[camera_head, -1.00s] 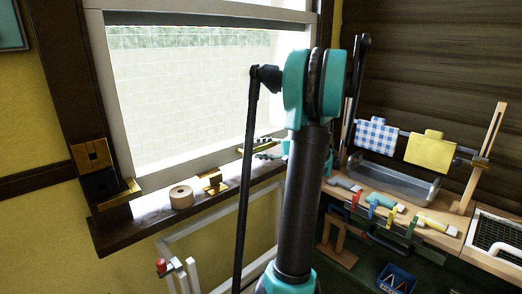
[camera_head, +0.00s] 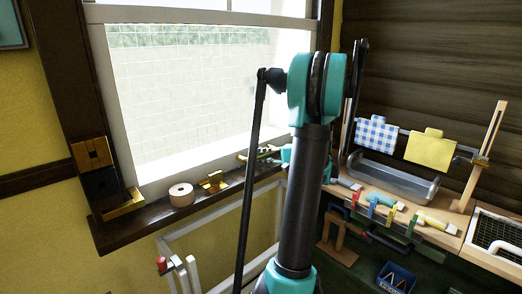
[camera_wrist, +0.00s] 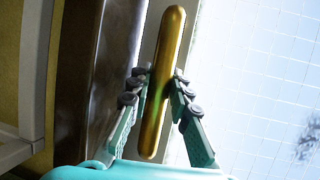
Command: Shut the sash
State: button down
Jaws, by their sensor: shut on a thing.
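The white-framed window sash (camera_head: 115,120) stands in the dark frame on the yellow wall, with tiled brightness behind its glass. Its bottom edge is low, at or very close to the dark sill (camera_head: 150,218); I cannot tell whether any gap is left. My gripper (camera_head: 267,155) is at the right part of the bottom rail, partly hidden by my own arm. In the wrist view my gripper (camera_wrist: 157,78) has its two fingers closed on both sides of a long brass handle (camera_wrist: 174,35). The glass (camera_wrist: 265,70) lies to the right of the handle there.
A tape roll (camera_head: 181,195) and a brass piece (camera_head: 212,183) are at the sill. Brass and black blocks (camera_head: 92,153) are on the left jamb. At right is a bench with a metal tray (camera_head: 395,178), hanging cloths (camera_head: 431,146) and coloured clips.

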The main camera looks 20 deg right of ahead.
jog(key=shift+s+f, duration=0.1)
jog(key=shift+f, duration=0.3)
jog(key=c, duration=1.4)
grip_release()
jog(key=shift+o, duration=0.2)
jog(key=v, duration=1.2)
jog(key=shift+r, duration=0.15)
